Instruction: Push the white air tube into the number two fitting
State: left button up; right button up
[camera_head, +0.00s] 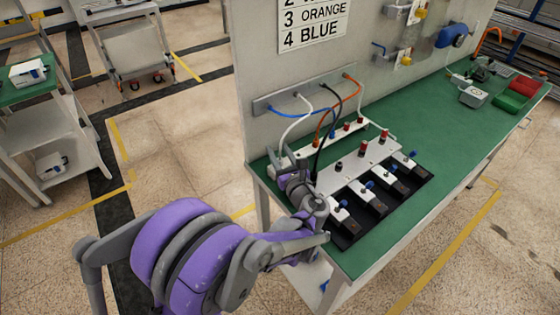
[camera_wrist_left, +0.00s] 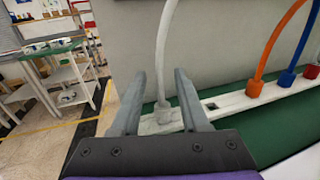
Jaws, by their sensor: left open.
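The white air tube (camera_head: 288,128) arches down from a grey rail on the wall panel. In the left wrist view the white tube (camera_wrist_left: 165,50) ends in a pale collar (camera_wrist_left: 163,112) at the left end of a white strip (camera_wrist_left: 228,102). My left gripper (camera_head: 284,160) is at that end of the strip. In the wrist view its fingers (camera_wrist_left: 159,75) are open on either side of the tube, with gaps visible. A white manifold (camera_head: 352,160) with black and red fittings stands in front; I cannot read fitting numbers. My right gripper is out of view.
Orange (camera_head: 357,97), blue (camera_head: 300,112) and black (camera_head: 338,108) tubes hang close by. A sign (camera_head: 313,22) lists numbers with colours. Several small blue-handled valves sit on a black tray (camera_head: 348,238). Red and green bins (camera_head: 512,100) stand far right.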

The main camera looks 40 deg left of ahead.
pick_arm(q)
jog(key=x, duration=0.2)
jog(key=shift+w+a, duration=0.15)
jog(key=shift+a, duration=0.1)
grip_shut()
